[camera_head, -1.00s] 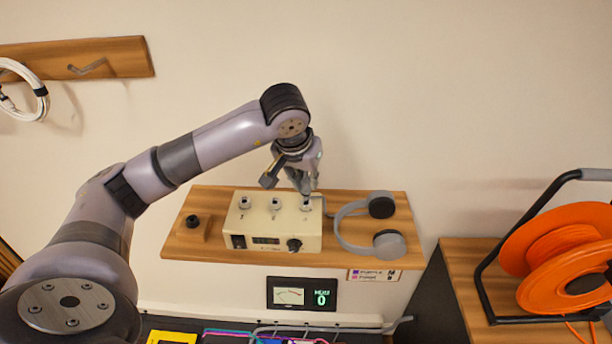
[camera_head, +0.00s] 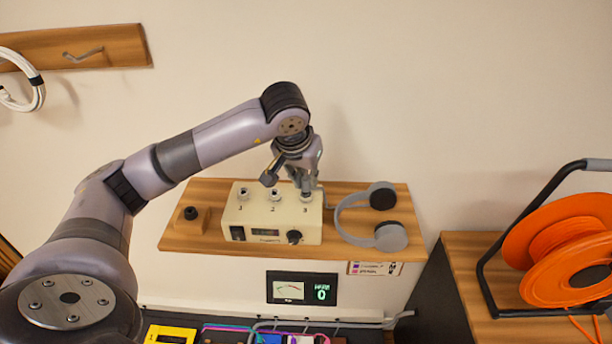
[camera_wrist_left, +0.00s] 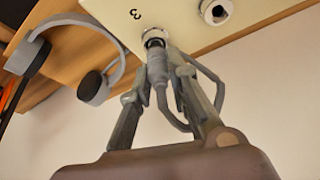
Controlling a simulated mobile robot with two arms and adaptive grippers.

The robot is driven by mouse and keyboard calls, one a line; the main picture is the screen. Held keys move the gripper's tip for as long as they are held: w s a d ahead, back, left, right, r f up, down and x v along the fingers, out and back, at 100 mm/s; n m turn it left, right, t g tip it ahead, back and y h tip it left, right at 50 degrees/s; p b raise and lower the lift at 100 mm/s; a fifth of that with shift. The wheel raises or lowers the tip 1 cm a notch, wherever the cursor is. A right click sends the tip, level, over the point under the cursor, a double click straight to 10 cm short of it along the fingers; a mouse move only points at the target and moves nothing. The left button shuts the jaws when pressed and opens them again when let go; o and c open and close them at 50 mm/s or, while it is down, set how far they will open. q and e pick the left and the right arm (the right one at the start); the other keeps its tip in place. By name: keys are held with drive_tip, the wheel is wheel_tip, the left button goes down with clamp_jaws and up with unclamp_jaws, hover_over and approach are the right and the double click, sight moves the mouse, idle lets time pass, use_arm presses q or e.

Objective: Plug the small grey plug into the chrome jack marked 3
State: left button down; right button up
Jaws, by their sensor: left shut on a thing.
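My left gripper (camera_head: 306,187) reaches down over the right end of the cream amp box (camera_head: 250,215). It is shut on the small grey plug (camera_wrist_left: 158,76), whose cable loops beside the fingers in the left wrist view. The plug points at the chrome jack marked 3 (camera_wrist_left: 154,34), and its dark front end meets the jack's mouth. I cannot tell how deep it sits. In the head view the fingers mostly hide the plug, and jack 3 (camera_head: 306,198) shows just below them. The jacks marked 1 (camera_head: 243,194) and 2 (camera_head: 274,195) are empty. My right gripper is not in view.
Grey headphones (camera_head: 372,217) lie on the wooden shelf (camera_head: 180,240) right of the amp. A dark knob-like piece (camera_head: 190,213) stands at its left. A meter display (camera_head: 302,288) reading 0 is below. An orange cable reel (camera_head: 560,250) stands far right.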

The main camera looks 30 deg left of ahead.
use_arm(q)
drive_tip(key=c, duration=1.9)
unclamp_jaws()
drive_tip(key=o, duration=0.5)
drive_tip(key=shift+c, duration=0.2)
drive_tip(key=a+v, duration=0.1)
drive_tip(key=v, duration=1.1)
drive_tip(key=shift+d, duration=0.45)
drive_tip(key=shift+f, duration=0.1)
